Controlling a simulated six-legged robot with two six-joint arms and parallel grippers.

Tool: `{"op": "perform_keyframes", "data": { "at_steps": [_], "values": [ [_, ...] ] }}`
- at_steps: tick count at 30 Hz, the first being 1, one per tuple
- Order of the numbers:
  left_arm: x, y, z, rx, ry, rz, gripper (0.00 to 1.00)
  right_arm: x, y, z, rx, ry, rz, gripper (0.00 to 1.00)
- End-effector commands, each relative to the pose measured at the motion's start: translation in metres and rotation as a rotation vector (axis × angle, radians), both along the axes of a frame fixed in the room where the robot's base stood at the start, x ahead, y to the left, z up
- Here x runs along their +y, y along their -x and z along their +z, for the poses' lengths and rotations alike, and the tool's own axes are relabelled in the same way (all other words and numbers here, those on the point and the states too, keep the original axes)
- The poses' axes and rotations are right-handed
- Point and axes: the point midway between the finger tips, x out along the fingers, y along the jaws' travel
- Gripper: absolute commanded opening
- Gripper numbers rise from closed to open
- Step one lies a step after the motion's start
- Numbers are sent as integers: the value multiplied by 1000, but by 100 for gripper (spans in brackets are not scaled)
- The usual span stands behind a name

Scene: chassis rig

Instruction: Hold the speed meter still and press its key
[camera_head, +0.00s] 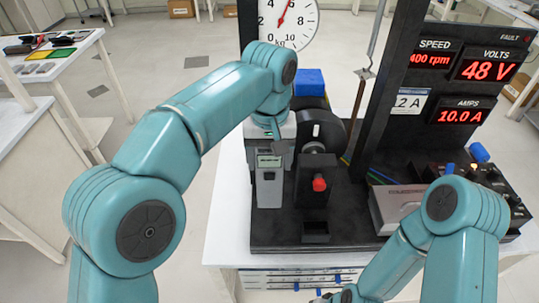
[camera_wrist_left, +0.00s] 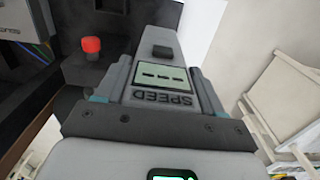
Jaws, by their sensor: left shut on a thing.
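The speed meter (camera_head: 268,187) is a grey handheld box standing at the left front of the black rig. In the left wrist view the meter (camera_wrist_left: 155,68) has a small screen with dashes and the word SPEED. Its key (camera_wrist_left: 162,50) is a dark square button beyond the screen, with nothing on it. My left gripper (camera_wrist_left: 157,97) is shut on the meter, with a finger at each side. In the head view my left wrist partly hides the meter's top.
A red knob (camera_head: 319,184) on a black block stands just right of the meter. A dark wheel (camera_head: 322,131) is behind it. A panel at the right reads 400 rpm (camera_head: 430,59), 48 V and 10.0 A. A dial gauge (camera_head: 287,19) stands at the back.

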Motion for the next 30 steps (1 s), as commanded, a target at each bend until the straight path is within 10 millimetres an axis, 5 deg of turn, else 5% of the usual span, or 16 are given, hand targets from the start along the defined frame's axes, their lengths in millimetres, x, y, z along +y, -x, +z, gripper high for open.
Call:
{"op": "perform_keyframes", "data": {
  "at_steps": [30],
  "values": [
    [0,-1,-46,-1,1,1,4,0,0,-32,0,0,0,43]
  ]
}}
